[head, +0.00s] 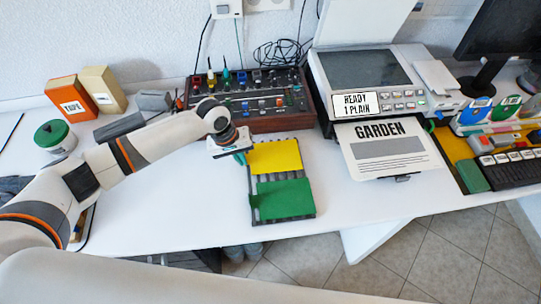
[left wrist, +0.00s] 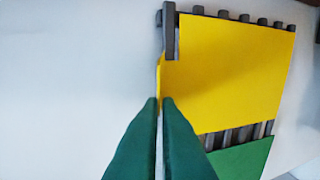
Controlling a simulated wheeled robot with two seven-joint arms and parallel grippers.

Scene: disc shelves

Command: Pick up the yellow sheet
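The yellow sheet (head: 276,156) lies flat on the far part of a dark slatted rack (head: 281,182), with the green sheet (head: 284,200) on the near part. In the left wrist view the yellow sheet (left wrist: 228,70) fills the upper right, with the green sheet (left wrist: 243,160) below it. My left gripper (head: 241,158) is at the left edge of the yellow sheet. Its green fingers (left wrist: 160,104) are close together, with a thin yellow edge of the sheet between their tips. My right gripper is not in view.
A control panel with knobs (head: 250,105) stands behind the rack. A printer (head: 365,80) with a GARDEN page (head: 387,150) is to the right. Orange and tan boxes (head: 72,98) and a green-lidded jar (head: 55,138) stand at left. The white table is clear in front.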

